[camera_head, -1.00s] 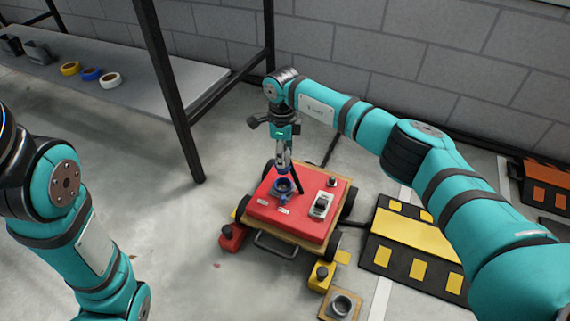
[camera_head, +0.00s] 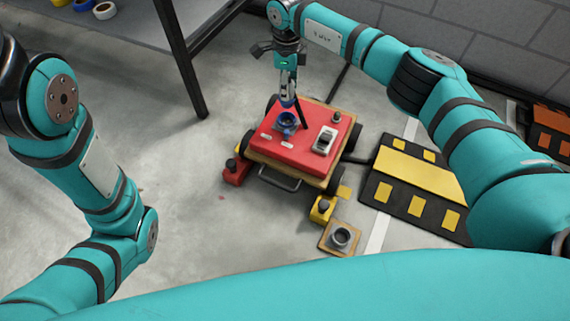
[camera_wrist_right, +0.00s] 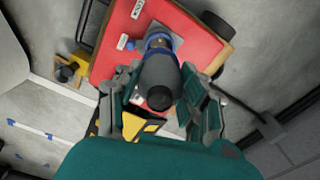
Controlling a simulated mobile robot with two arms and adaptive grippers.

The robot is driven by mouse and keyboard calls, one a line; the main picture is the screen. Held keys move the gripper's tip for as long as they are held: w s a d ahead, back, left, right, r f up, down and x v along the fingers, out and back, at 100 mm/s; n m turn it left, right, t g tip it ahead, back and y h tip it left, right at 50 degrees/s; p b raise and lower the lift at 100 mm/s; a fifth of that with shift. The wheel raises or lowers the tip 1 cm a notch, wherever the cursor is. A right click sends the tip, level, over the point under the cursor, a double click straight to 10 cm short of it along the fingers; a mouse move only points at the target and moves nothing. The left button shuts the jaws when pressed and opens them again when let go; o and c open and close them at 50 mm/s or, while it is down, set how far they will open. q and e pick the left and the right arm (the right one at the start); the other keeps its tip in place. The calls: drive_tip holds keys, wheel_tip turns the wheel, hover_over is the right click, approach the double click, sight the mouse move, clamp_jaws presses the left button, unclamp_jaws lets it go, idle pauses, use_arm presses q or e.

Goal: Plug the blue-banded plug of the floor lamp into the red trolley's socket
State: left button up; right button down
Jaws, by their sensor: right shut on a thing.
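The red trolley (camera_head: 308,152) stands on the floor in the middle of the head view. A blue ring-shaped socket (camera_head: 286,122) sits on its red top, beside a grey switch box (camera_head: 324,139). My right gripper (camera_head: 288,88) points down over the socket and is shut on the plug. In the right wrist view the dark grey plug (camera_wrist_right: 160,80), with a blue band near its far end, lies between the fingers. Its tip is at or close to the socket; I cannot tell whether it is seated. My left arm shows at the left; its gripper is out of view.
A red block with a black knob (camera_head: 236,171), a yellow one (camera_head: 322,209) and a grey round socket on a wooden base (camera_head: 341,238) stand near the trolley. A yellow-black ramp (camera_head: 417,183) lies right. A shelf's dark leg (camera_head: 182,62) stands behind left.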

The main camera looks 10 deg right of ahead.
sight(287, 123)
idle(0.5)
drive_tip(key=shift+f+b, duration=0.5)
drive_tip(key=shift+f, duration=0.3)
drive_tip(key=shift+f+b, duration=0.55)
drive_tip(key=shift+f, duration=0.4)
drive_tip(key=shift+f, duration=0.45)
drive_tip(key=shift+f, duration=0.3)
drive_tip(key=shift+f+b, duration=1.35)
drive_tip(key=shift+f, duration=0.3)
idle(0.7)
drive_tip(key=c, duration=0.7)
unclamp_jaws()
drive_tip(key=shift+o, duration=0.4)
